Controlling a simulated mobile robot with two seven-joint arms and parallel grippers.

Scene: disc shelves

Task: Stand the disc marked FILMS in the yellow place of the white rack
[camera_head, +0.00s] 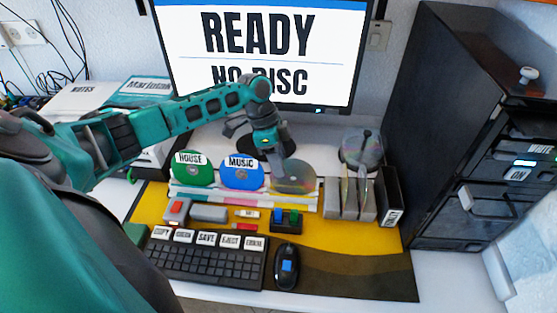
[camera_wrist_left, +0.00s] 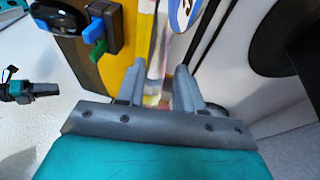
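The white rack (camera_head: 245,204) stands behind the keyboard, with coloured stripes along it. In it stand a green disc marked HOUSE (camera_head: 192,168), a blue disc marked MUSIC (camera_head: 242,172) and, at the right, a shiny see-through disc (camera_head: 295,178) whose label I cannot read. No FILMS mark is legible. My left gripper (camera_head: 279,160) is at the top of the shiny disc. In the left wrist view its fingers (camera_wrist_left: 159,85) are apart, with a thin shiny edge between and beyond them; contact is unclear.
Grey holders (camera_head: 350,198) with upright discs and a black case (camera_head: 391,197) stand right of the rack. The keyboard (camera_head: 205,262) and mouse (camera_head: 287,267) lie in front. The monitor (camera_head: 262,50) reads READY, NO DISC. A dark cabinet (camera_head: 445,120) bounds the right.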

